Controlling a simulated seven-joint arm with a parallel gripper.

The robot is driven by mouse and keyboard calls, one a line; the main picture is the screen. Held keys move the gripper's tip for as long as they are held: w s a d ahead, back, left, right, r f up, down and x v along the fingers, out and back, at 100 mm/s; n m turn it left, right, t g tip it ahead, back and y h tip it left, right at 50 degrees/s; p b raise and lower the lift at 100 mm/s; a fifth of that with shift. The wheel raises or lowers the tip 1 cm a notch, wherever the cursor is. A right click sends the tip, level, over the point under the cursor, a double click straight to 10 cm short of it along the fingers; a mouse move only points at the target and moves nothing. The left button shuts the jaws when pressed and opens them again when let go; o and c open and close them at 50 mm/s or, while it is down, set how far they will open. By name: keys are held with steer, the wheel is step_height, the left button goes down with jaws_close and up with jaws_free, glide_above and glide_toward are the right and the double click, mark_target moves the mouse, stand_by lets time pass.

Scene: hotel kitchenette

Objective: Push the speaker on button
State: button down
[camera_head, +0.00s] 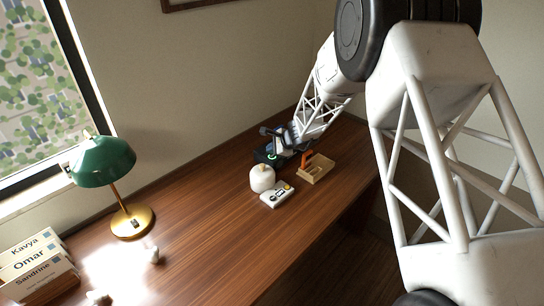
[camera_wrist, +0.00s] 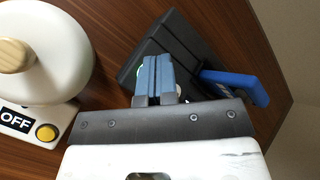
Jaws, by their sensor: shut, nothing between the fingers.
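My gripper (camera_wrist: 157,62) is shut and empty. In the wrist view its fingertips lie over a dark box-like device (camera_wrist: 185,50), with a small green glow beside the fingers. Whether they touch it is unclear. In the head view the dark device (camera_head: 264,155) sits at the desk's far end, partly hidden by my gripper (camera_head: 275,152). A white panel (camera_wrist: 62,122) has an "OFF" label and a yellow button (camera_wrist: 46,132). The panel also shows in the head view (camera_head: 276,197). No "ON" label is readable, and I cannot tell which object is the speaker.
A white rounded pot-like object (camera_head: 262,180) with a wooden knob (camera_wrist: 12,55) stands close to the panel. A blue bar (camera_wrist: 235,85) is right of my fingers. The green lamp (camera_head: 103,162) and name boxes (camera_head: 38,265) stand left.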

mark_target(272, 157)
steer(key=shift+f, duration=0.55)
stand_by(0.8)
steer(key=shift+r, duration=0.55)
steer(key=shift+r, duration=0.1)
stand_by(0.3)
steer(key=shift+r, duration=2.95)
steer(key=shift+r, duration=0.1)
